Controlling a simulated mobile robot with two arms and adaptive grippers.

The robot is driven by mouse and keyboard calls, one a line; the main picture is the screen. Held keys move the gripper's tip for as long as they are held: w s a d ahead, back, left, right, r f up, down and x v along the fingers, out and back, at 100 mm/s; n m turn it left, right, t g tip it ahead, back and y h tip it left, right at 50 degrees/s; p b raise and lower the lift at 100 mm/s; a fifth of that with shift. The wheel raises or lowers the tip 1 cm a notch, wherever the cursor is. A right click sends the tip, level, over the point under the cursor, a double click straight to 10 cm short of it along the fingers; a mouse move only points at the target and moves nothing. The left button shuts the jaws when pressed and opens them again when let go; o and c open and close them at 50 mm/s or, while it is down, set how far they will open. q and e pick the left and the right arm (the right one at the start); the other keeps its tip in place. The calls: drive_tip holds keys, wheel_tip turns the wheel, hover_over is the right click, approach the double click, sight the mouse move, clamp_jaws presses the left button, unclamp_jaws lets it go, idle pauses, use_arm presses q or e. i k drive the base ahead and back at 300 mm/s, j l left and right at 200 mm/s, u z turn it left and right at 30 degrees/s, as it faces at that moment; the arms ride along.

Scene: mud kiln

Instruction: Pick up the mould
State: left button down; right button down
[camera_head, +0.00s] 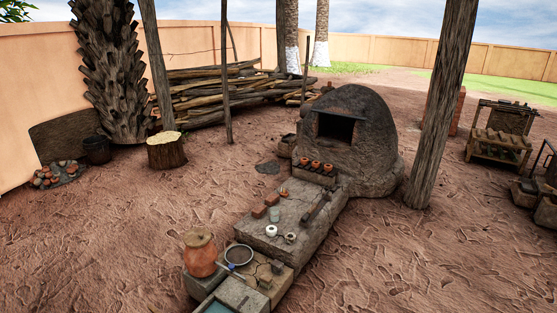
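No gripper of mine shows in the head view. I cannot tell for sure which object is the mould. On the low stone slab (255,240) lie two reddish blocks (259,211), a small grey-green block (275,214), a white ring-shaped piece (271,230) and a small pale cup (290,237). A long dark tool (316,207) lies along the slab's right side. At the near end are small dark blocks (277,267) and a dark-rimmed round sieve or pan (239,255). All are small and far off.
A domed mud kiln (370,145) stands behind the slab, with several small orange pots (315,165) before its mouth. A clay jar (200,252) and a water trough (222,306) are at the near end. Wooden posts (445,100) stand around. Open dirt lies either side.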

sight(290, 238)
drive_tip(key=u, duration=0.2)
drive_tip(key=i+l+u, duration=0.85)
drive_tip(key=k+l, duration=0.05)
drive_tip(key=k, duration=0.05)
